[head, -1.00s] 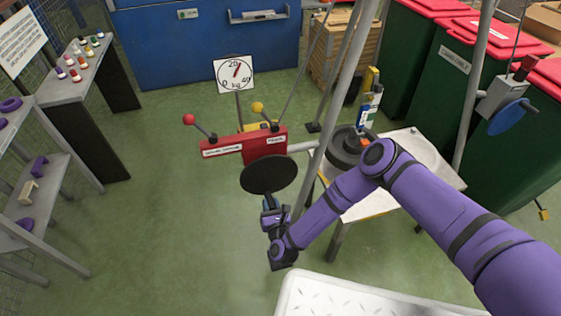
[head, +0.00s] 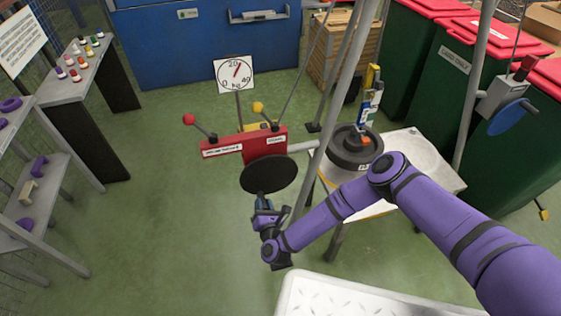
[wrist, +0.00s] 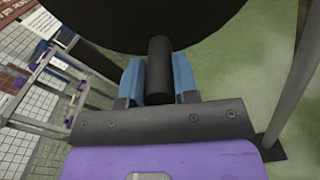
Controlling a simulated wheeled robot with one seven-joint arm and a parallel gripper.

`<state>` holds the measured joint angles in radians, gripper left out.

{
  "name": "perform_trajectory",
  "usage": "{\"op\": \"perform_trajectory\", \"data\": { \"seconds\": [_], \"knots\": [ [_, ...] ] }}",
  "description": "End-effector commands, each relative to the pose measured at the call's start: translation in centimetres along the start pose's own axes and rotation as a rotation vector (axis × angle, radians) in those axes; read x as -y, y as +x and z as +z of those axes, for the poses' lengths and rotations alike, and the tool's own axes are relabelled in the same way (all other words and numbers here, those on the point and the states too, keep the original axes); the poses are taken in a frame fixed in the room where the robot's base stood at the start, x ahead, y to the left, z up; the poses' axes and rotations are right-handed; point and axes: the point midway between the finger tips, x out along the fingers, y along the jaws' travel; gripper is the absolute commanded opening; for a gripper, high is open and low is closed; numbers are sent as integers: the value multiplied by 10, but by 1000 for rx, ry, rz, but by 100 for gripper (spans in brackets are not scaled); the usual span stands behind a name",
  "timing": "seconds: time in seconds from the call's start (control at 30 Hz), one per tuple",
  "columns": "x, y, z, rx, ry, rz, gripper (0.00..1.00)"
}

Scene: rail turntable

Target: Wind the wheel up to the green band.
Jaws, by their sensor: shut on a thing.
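The wheel (head: 268,174) is a black disc on the front of a red box (head: 265,145). Its dark handle (wrist: 160,70) sticks out toward me in the wrist view, with the wheel filling the top. My gripper (head: 263,201) is at the wheel's lower edge, and its blue fingers (wrist: 157,82) are shut around the handle. A white dial (head: 234,74) marked 0, 20, 40 stands behind the box, its red needle leaning up and right, a little past 20. I cannot make out a green band on it.
Two levers with red (head: 188,119) and yellow (head: 257,107) knobs stand on the box. Grey poles (head: 325,125) rise just right of the wheel. A table (head: 428,160) with a grey drum (head: 350,160) stands at right.

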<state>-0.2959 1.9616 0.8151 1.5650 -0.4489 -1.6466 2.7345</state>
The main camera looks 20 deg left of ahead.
Motion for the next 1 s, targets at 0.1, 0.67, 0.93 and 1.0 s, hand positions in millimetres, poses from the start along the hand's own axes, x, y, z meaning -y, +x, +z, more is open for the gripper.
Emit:
{"op": "perform_trajectory", "data": {
  "seconds": [0.1, 0.67, 0.93, 1.0],
  "knots": [
    [-5, -1, 0, -1, 25, 5, 0],
    [-30, 0, 5, 0, 317, 6, 0],
    [-30, 0, 5, 0, 316, 6, 0],
    [-31, 0, 6, 0, 316, 6, 0]
  ]
}}
